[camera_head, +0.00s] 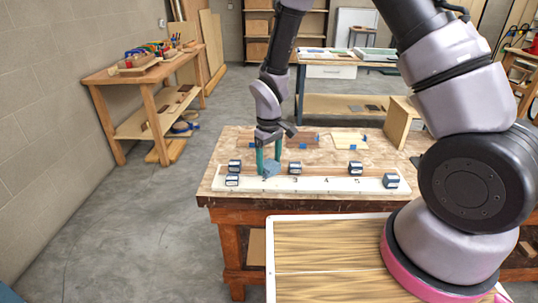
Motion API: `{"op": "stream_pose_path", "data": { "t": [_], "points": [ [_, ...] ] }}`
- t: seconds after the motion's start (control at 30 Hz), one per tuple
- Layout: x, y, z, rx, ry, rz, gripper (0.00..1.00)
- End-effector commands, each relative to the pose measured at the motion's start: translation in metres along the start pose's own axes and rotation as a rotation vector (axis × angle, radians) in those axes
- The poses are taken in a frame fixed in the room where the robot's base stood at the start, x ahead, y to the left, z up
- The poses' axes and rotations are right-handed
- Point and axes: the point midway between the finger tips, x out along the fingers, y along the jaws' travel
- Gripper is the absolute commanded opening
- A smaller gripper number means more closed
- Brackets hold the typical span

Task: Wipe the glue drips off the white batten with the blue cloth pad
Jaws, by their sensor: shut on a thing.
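The white batten (330,188) lies along the near part of the workbench, with dark numbers marked along it. My gripper (268,158) points down over its left part, between the left clamps and the middle one. It is shut on the blue cloth pad (271,169), which is low at the batten; whether it touches the surface I cannot tell. Glue drips are too small to make out, and the gripper and pad hide part of the batten.
Several small dark blocks with pale labels (390,181) sit along the batten. Wood pieces (349,142) lie behind it, and an upright board (400,121) stands at the back right. My arm covers the right side. A side table (143,78) with tools stands at the left.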

Motion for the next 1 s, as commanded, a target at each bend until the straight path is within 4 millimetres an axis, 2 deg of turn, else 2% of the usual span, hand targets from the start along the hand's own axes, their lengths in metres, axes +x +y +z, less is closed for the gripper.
{"op": "stream_pose_path", "data": {
  "t": [0.2, 0.37, 0.87, 0.93, 1.0],
  "points": [
    [-0.021, 0.001, -0.002, 0.005, 0.002, 0.000, 0.24],
    [-0.029, 0.001, -0.002, 0.006, 0.000, 0.000, 0.24],
    [-0.030, 0.001, -0.002, 0.006, 0.000, 0.000, 0.24],
    [-0.030, 0.004, -0.001, 0.009, 0.000, 0.000, 0.24],
    [-0.029, 0.018, 0.000, 0.019, -0.001, 0.000, 0.24]
  ]
}}
